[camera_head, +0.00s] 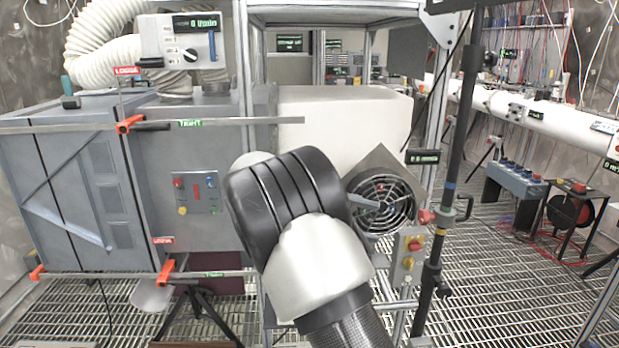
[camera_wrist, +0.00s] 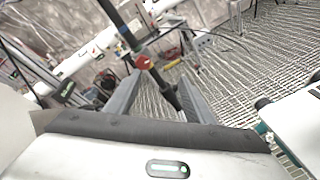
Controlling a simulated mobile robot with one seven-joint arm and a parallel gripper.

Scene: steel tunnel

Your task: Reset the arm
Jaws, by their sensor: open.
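My arm (camera_head: 310,230) rises from the bottom middle of the head view, with a white link and a black ribbed joint. My gripper is hidden behind it there. In the wrist view my gripper (camera_wrist: 159,78) shows two grey fingers standing well apart, with nothing held between them. A dark upright pole (camera_wrist: 160,75) with a red knob (camera_wrist: 144,62) shows beyond and between the fingers. I cannot tell how far the fingers are from it.
A grey cabinet (camera_head: 100,180) with orange-handled rods fills the left. A round fan (camera_head: 383,203) and a button box (camera_head: 408,255) stand close right of my arm, beside a black pole (camera_head: 455,150). Grated floor (camera_head: 500,290) is open at the right.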

